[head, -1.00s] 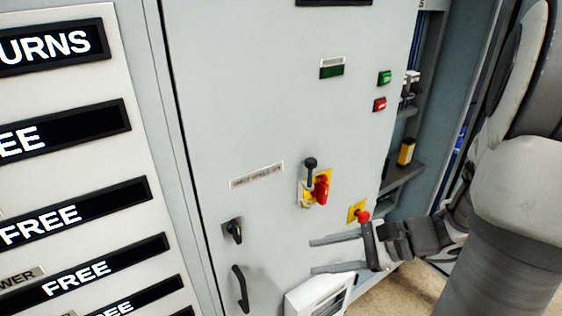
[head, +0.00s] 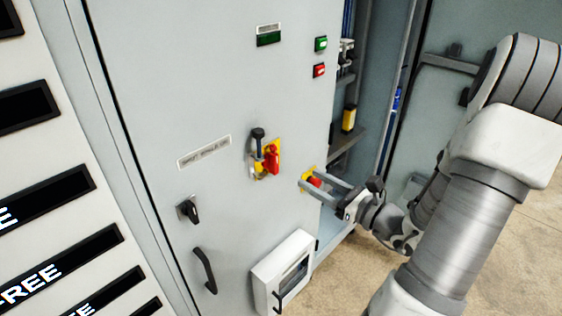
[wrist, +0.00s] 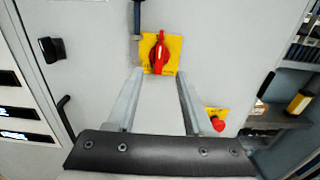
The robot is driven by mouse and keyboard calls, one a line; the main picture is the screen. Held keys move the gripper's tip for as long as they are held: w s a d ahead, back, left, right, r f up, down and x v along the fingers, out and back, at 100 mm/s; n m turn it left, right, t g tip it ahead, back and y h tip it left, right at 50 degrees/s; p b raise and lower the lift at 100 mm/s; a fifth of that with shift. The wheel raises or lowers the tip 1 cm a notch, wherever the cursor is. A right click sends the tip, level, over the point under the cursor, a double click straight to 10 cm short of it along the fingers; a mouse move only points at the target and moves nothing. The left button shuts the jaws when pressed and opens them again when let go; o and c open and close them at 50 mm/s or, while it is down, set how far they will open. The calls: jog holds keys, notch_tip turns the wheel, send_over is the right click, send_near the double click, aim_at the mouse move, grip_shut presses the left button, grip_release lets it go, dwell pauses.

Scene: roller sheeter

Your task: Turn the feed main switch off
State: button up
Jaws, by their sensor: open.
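The main switch, a red rotary handle (head: 271,160) on a yellow plate, is on the grey cabinet door. In the wrist view the red handle (wrist: 158,52) stands roughly upright, just beyond my fingertips and centred between them. My gripper (head: 309,178) is open and empty, its fingers pointing at the door. In the head view it is right of and below the switch, overlapping the red mushroom button. The fingers (wrist: 158,73) are apart from the handle. Which switch label says feed is not readable.
A dark lever with a round knob (head: 258,136) is immediately left of the switch. A red mushroom button (head: 315,181) sits below right. Green (head: 320,44) and red (head: 319,70) buttons are higher. A black door handle (head: 205,270) and a white box (head: 266,283) are lower.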

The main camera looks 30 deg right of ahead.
aim_at(277, 160)
jog(key=x, duration=1.1)
grip_shut()
